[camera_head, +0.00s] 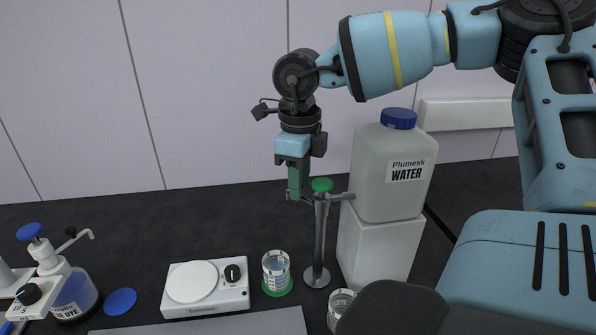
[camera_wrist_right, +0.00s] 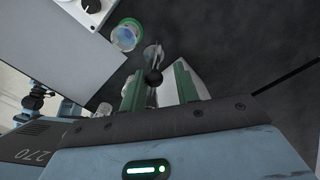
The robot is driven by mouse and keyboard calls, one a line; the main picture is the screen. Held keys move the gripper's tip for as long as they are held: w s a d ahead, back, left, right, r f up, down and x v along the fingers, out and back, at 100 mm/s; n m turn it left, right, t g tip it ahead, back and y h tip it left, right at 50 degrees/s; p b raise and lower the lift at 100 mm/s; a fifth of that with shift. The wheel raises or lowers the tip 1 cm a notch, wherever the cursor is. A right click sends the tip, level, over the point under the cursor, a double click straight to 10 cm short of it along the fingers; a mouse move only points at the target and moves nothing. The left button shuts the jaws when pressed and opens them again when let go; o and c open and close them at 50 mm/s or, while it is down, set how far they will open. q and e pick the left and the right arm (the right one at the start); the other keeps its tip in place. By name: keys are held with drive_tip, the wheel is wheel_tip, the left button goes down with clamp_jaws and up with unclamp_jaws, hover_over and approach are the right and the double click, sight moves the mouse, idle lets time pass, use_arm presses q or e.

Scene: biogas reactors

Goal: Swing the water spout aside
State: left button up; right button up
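The water spout (camera_head: 319,240) is a slim metal post on a round foot, with a green cap (camera_head: 322,185) and a short pipe at its top. It stands just left of the white water jug (camera_head: 382,170). My right gripper (camera_head: 296,194) points down at the post's top, just left of the green cap. In the wrist view its two green fingers (camera_wrist_right: 158,78) are apart, with a dark round part and thin metal seen between them. I cannot tell whether either finger touches the spout. My left gripper is not in view.
A glass beaker (camera_head: 276,272) stands on a green disc left of the post. A second beaker (camera_head: 340,306) is at the front, partly hidden by my arm. A white stirrer plate (camera_head: 206,287) and a blue dye bottle (camera_head: 75,296) are farther left. The dark bench behind is clear.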

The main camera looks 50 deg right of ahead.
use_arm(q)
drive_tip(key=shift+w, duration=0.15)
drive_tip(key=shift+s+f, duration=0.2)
use_arm(e)
drive_tip(key=shift+s+a, duration=0.1)
drive_tip(key=shift+a, duration=0.15)
drive_tip(key=shift+r, duration=0.1)
